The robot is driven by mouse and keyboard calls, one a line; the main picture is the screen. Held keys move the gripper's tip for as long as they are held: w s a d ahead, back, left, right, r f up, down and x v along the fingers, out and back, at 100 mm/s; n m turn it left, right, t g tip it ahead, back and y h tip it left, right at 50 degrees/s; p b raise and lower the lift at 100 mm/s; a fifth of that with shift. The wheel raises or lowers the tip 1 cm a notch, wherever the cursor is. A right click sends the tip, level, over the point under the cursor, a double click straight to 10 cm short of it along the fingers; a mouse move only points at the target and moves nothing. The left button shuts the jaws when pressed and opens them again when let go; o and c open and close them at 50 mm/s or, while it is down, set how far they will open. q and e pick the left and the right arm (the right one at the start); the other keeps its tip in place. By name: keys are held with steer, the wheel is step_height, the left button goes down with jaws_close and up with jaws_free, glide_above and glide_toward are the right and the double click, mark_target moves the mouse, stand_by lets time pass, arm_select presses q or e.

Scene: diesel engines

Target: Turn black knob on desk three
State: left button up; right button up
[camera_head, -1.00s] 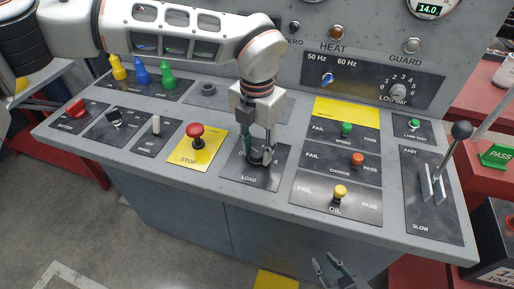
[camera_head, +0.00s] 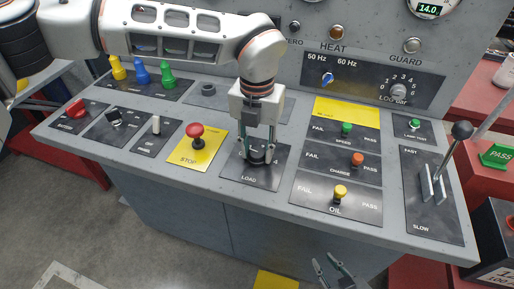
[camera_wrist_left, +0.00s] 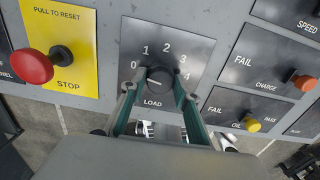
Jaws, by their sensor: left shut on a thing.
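The black knob (camera_head: 257,157) sits on the dark LOAD plate (camera_head: 249,179) in the middle of the sloped desk. In the left wrist view the knob (camera_wrist_left: 159,77) is at the centre of a dial marked 0 to 4. My left gripper (camera_head: 256,158) points down over the knob, one finger on each side, shut on it. The fingers partly hide the knob, and I cannot clearly read its pointer. My right gripper (camera_head: 333,268) is at the bottom edge of the head view, below the desk front, with its fingers apart and empty.
A red STOP button (camera_head: 195,131) on a yellow plate stands left of the LOAD plate. Green (camera_head: 346,128), orange (camera_head: 357,159) and yellow (camera_head: 340,191) buttons stand to the right. A tall lever (camera_head: 460,131) rises at the far right.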

mark_target(257, 152)
arm_select(q)
steer(key=o, duration=1.1)
step_height(257, 152, up, 12)
steer(key=shift+r, duration=0.1)
